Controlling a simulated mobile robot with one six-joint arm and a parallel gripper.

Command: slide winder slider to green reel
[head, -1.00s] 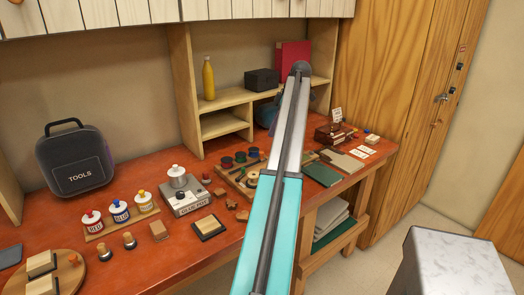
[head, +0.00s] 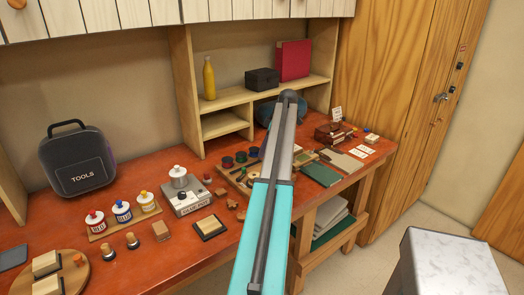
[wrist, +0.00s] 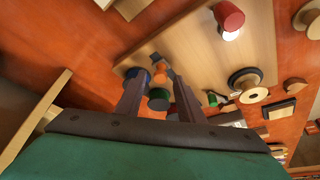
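The wooden winder board shows in the wrist view (wrist: 190,52), tilted across the picture, and on the red bench in the head view, partly behind my arm.
On the bench are a grey glue pot box (head: 187,200), labelled bottles (head: 122,211), a toolbox (head: 77,160) and a green book (head: 321,174). A wooden shelf (head: 222,97) stands behind.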

